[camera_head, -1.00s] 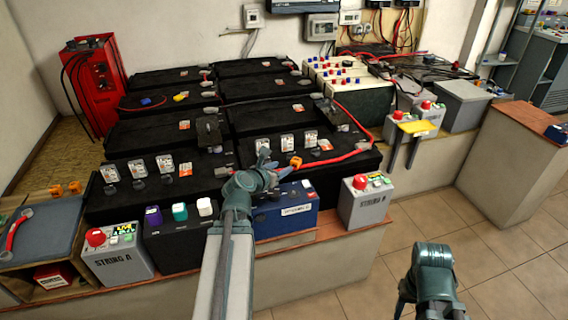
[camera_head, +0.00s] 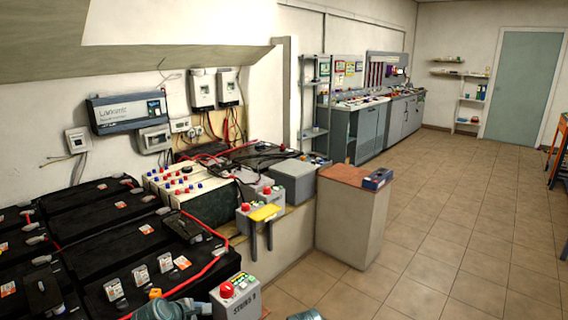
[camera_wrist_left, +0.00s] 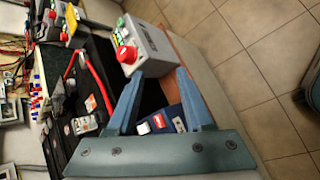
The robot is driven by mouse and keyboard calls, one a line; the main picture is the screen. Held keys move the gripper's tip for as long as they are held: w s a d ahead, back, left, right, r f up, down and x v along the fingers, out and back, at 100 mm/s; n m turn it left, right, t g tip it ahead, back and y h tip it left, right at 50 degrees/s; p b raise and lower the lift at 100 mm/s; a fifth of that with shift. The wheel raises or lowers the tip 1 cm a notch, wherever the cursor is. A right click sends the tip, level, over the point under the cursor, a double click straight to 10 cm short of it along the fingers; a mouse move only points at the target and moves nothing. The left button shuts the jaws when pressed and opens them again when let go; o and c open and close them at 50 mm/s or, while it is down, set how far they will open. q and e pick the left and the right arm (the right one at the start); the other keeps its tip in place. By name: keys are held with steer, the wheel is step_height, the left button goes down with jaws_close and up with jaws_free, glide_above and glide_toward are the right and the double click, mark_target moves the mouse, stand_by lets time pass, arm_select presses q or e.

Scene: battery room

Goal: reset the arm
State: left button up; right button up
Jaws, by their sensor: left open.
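My left gripper (camera_wrist_left: 159,76) is open and empty in the left wrist view, its two blue-grey fingers apart. Between and beyond them are a grey box with a red button (camera_wrist_left: 148,48) and a dark blue battery case (camera_wrist_left: 166,118); I cannot tell whether the fingers touch either. In the head view only a piece of my left arm (camera_head: 172,310) shows at the bottom edge, beside the grey box marked STRING B (camera_head: 238,298). A small teal piece of my right arm (camera_head: 305,315) shows at the bottom; its gripper is out of view.
Black batteries (camera_head: 110,243) with red cables fill the left. A grey box with a yellow plate (camera_head: 265,213) juts from the bench. A counter (camera_head: 352,220) with a brown top stands to the right. The tiled floor (camera_head: 450,240) is clear toward the door (camera_head: 520,85).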

arm_select(q)
steer(key=s+d+r+m+g+y+p, duration=0.1)
steer(key=s+d+r+m+g+p, duration=0.1)
steer(key=m, duration=0.6)
steer(key=s+d+r+m+g+y+p, duration=0.2)
steer(key=s+d+m+p, duration=0.3)
steer(key=s+d+m, duration=0.3)
steer(key=s+d+r+m+g+y+p, duration=0.1)
steer(key=s+d+r+m+g+p, duration=0.2)
steer(key=m, duration=0.5)
steer(key=s+d+g+p, duration=0.1)
steer(key=s+d, duration=0.1)
steer(key=d, duration=0.1)
steer(key=shift+s+d+r+m+g+y+p, duration=0.15)
steer(key=shift+s+r+m+g+y+p, duration=0.15)
steer(key=shift+s+r+m+y, duration=0.1)
arm_select(e)
step_height(320, 180, up, 14)
steer(key=shift+f, duration=0.15)
